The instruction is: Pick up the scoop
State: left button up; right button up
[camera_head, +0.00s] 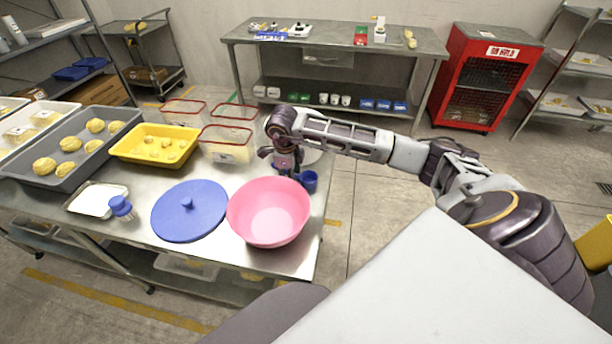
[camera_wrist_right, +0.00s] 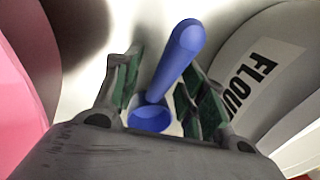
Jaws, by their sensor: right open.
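The blue scoop (camera_head: 309,182) is at the right edge of the steel table, just beside my right gripper (camera_head: 287,167). In the right wrist view the scoop's handle (camera_wrist_right: 180,52) points up and to the right, and its round cup (camera_wrist_right: 150,118) is nearer the gripper's palm. My right gripper (camera_wrist_right: 157,85) is open, with green-padded fingers on either side of the scoop. I cannot tell whether either finger touches it. In the head view the gripper and wrist partly hide the area behind the scoop. My left gripper is not in view.
A pink bowl (camera_head: 268,212) stands close in front of my right gripper. A bin labelled flour (camera_wrist_right: 245,75) stands close on the other side. A blue lid (camera_head: 190,213), a brush (camera_head: 121,207), a yellow tray (camera_head: 125,150) and clear red-rimmed tubs (camera_head: 228,143) crowd the table.

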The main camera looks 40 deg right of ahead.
grip_shut()
jog(key=shift+r, duration=0.1)
notch_tip(320, 180, up, 10)
jog(key=shift+f, duration=0.25)
jog(key=shift+r, duration=0.2)
dwell(0.5)
dwell(0.5)
